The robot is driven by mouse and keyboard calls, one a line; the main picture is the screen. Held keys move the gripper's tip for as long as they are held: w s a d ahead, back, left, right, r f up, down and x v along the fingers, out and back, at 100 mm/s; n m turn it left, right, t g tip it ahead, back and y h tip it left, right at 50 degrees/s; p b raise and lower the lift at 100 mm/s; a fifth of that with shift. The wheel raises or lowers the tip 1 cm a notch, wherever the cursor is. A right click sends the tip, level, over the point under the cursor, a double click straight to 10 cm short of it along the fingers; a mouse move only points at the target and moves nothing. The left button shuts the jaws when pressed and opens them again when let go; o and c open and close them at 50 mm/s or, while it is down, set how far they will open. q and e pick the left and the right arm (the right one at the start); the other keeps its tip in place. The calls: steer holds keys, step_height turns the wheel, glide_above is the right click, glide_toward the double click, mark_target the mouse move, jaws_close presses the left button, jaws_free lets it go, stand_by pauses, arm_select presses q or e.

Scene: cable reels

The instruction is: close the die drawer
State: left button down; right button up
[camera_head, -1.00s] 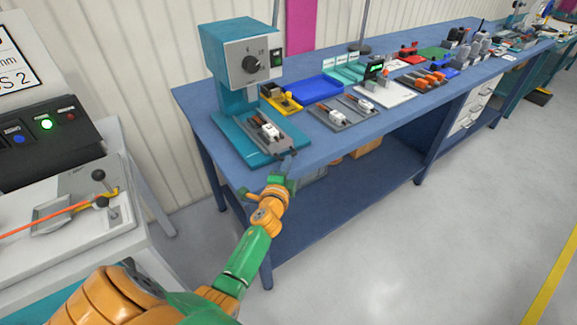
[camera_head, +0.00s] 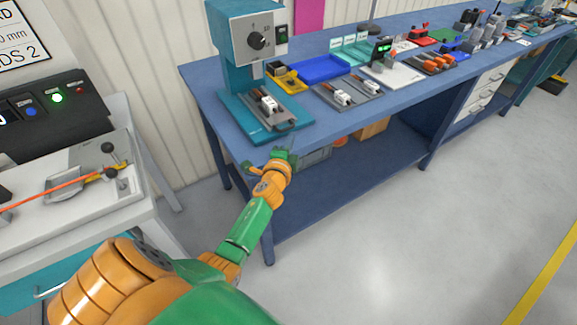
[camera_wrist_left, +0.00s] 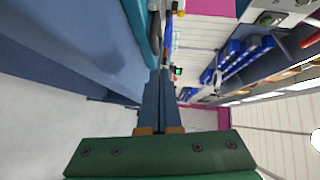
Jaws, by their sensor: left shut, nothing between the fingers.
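The teal press (camera_head: 233,62) stands at the near left end of the blue bench. The grey die drawer (camera_head: 283,122) lies on its base, below the head, with a white and brown die (camera_head: 267,103) on it. The drawer's front end sits near the base's front edge; I cannot tell if it is fully in. My left gripper (camera_head: 290,149) is just in front of the base and bench edge, apart from the drawer. In the left wrist view its fingers (camera_wrist_left: 161,92) are together and empty, with a teal edge (camera_wrist_left: 140,28) ahead. My right gripper is out of view.
A machine with an orange cable (camera_head: 45,190) stands at left. The floor in front is clear.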

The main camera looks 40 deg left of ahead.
arm_select(q)
steer(key=p+v, duration=0.1)
steer(key=v, duration=1)
steer(key=s+d+f+n+g+h, duration=0.2)
steer(key=s+d+f+g, duration=0.15)
steer(key=f, duration=0.55)
steer(key=s+d+f+n+g+h, duration=0.1)
steer(key=s+d+f+g, duration=0.1)
steer(key=s+f, duration=0.5)
steer(key=s+d+f+n+g+h, duration=0.2)
steer(key=s+d+f+g, duration=0.1)
steer(key=f, duration=0.9)
steer(key=s+d+f+n+g, duration=0.1)
steer(key=s+f, duration=0.3)
steer(key=s, duration=0.6)
steer(key=s+d+f+n+g+h, duration=0.1)
steer(key=s+f+n+g, duration=0.2)
steer(key=s, duration=0.7)
steer(key=shift+s+d+f+n+g, duration=0.3)
steer(key=shift+s+d+f+g, duration=0.1)
steer(key=shift+f+g, duration=0.4)
steer(key=shift+r, duration=0.1)
